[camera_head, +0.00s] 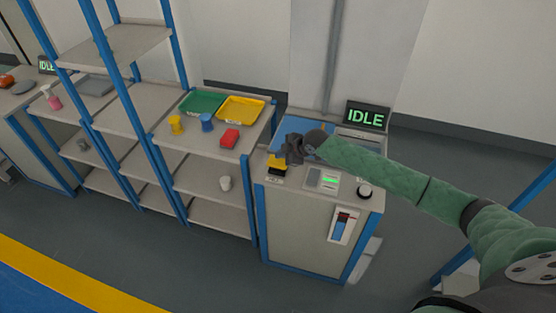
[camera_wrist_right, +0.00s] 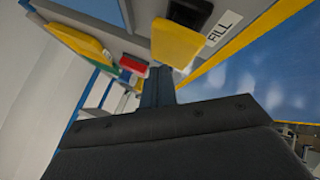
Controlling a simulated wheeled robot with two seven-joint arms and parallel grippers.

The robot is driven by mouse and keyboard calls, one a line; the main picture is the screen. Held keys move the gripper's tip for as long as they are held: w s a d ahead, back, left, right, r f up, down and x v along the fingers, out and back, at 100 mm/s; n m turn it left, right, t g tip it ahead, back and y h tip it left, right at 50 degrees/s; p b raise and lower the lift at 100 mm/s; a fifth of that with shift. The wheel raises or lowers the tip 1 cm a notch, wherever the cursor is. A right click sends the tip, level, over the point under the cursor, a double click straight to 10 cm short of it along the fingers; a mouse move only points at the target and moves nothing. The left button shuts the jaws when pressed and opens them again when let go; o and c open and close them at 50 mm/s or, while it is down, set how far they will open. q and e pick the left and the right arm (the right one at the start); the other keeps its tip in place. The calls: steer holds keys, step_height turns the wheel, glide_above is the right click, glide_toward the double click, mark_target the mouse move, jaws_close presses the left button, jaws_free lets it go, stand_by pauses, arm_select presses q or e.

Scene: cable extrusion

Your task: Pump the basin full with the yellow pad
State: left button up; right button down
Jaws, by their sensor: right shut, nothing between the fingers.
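The yellow pad (camera_head: 278,160) sits on a black base at the left front of the station top. In the right wrist view the yellow pad (camera_wrist_right: 177,45) is close beyond the fingers, beside a label reading FILL (camera_wrist_right: 222,28). My right gripper (camera_head: 288,153) is shut and empty, right at the pad; whether it touches it I cannot tell. A blue surface (camera_head: 297,126) at the back of the station top may be the basin; my right arm partly covers that area. My left gripper is out of view.
A display (camera_head: 366,116) reads IDLE. A lit green panel (camera_head: 324,180), a round knob (camera_head: 365,191) and a front gauge (camera_head: 343,225) are on the station. The shelf (camera_head: 205,150) at left holds green and yellow trays, cups and a red block (camera_head: 229,139).

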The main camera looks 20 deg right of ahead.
mark_target(281, 162)
stand_by(0.3)
steer(key=shift+r+p, duration=1.5)
steer(key=shift+r, duration=1)
